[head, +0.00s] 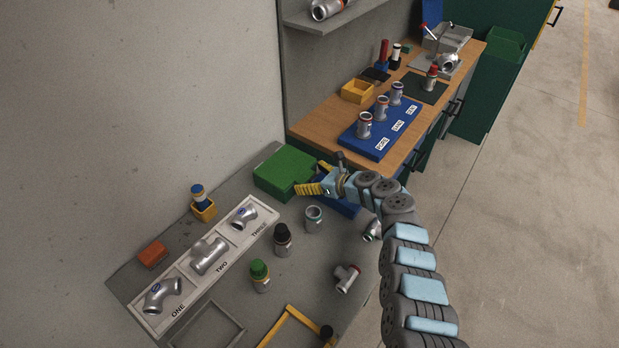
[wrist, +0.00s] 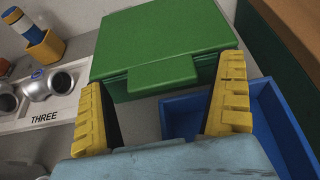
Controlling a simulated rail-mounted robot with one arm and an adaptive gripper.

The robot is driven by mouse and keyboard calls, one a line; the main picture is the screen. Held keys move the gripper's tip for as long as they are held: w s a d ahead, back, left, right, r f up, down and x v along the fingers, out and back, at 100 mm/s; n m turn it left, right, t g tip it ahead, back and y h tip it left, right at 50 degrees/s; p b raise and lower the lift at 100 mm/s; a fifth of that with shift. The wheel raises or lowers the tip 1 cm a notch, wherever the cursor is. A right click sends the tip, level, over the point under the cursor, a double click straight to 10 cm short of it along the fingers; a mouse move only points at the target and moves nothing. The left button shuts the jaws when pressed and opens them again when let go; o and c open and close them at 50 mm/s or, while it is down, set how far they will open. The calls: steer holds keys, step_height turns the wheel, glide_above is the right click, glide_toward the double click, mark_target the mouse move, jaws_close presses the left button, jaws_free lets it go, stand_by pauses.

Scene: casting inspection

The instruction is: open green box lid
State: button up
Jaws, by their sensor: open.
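The green box (head: 284,172) sits at the far end of the grey table, against the wooden bench. Its lid (wrist: 160,38) is shut, and a green tab (wrist: 165,76) sticks out at its front edge in the wrist view. My gripper (head: 306,189) is at the near side of the green box. In the wrist view my gripper (wrist: 165,98) has its two yellow fingers apart, with the tab showing between and beyond them. Nothing is held. I cannot tell whether a finger touches the box.
An open blue bin (wrist: 262,105) stands right of the green box, partly under my right finger. A white tray (head: 274,213) of pipe fittings lies to the left. A yellow holder (wrist: 46,47) and several fittings and bottles stand nearby on the grey table.

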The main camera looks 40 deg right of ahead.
steer(key=c, duration=1.3)
steer(key=shift+r, duration=0.15)
